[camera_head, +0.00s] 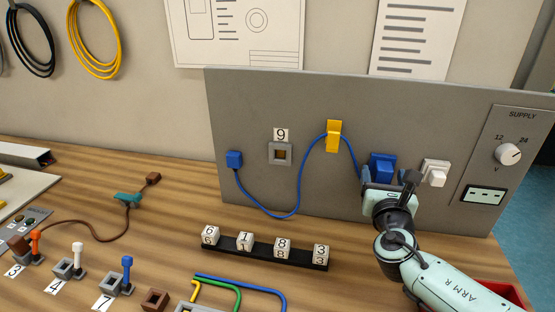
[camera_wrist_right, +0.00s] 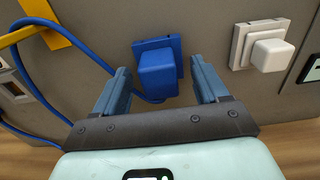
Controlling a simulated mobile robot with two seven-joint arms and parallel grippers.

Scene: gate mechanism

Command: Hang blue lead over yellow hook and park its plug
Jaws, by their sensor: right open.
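The blue lead (camera_head: 297,190) starts at a blue block (camera_head: 234,159) on the left of the grey panel, sags, then rises to the yellow hook (camera_head: 334,136). It lies across the hook and drops to the blue plug (camera_head: 380,163) on the right. In the right wrist view the plug (camera_wrist_right: 158,75) sits against a blue square plate (camera_wrist_right: 173,46) on the panel. My right gripper (camera_wrist_right: 163,92) is open, with one finger on each side of the plug and gaps visible. The yellow hook (camera_wrist_right: 22,38) shows at upper left there. My left gripper is not in view.
A white switch (camera_head: 435,172) is right of the plug, near the supply dial (camera_head: 508,154). A socket (camera_head: 280,153) marked 9 is left of the hook. A black rail (camera_head: 265,250) with number blocks stands in front of the panel. Small levers (camera_head: 127,265) stand at left.

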